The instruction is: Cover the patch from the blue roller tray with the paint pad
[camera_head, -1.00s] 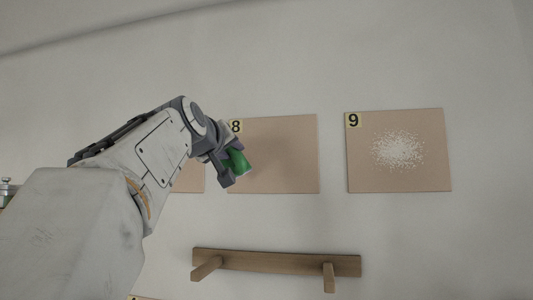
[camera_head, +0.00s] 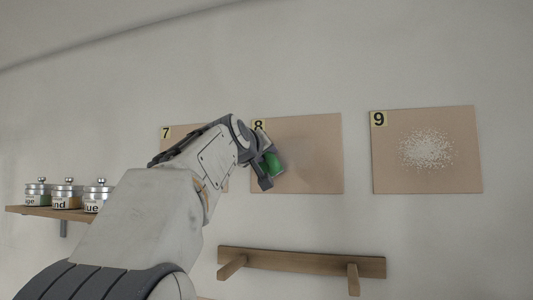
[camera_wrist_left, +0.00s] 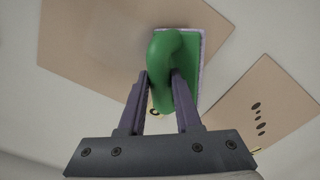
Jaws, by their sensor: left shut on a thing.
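My left gripper (camera_head: 266,168) is shut on the handle of the green paint pad (camera_head: 274,163), in front of the left part of panel 8 (camera_head: 315,150). In the left wrist view the fingers grip the pad's curved green handle (camera_wrist_left: 165,55); its pale-edged plate lies behind, over a tan panel (camera_wrist_left: 90,35). Whether the pad touches the panel cannot be told. Panel 8 shows a faint greyish smear beside the pad. Panel 9 (camera_head: 390,175) bears a white speckled patch (camera_head: 427,149). The blue roller tray is not in view. My right gripper is not in view.
Panel 7 (camera_head: 180,131) is mostly hidden behind my arm. A shelf (camera_head: 45,211) at left carries lidded, labelled jars (camera_head: 67,190). A wooden rack with two pegs (camera_head: 300,262) is below panel 8. In the left wrist view another panel (camera_wrist_left: 275,90) has several dark spots.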

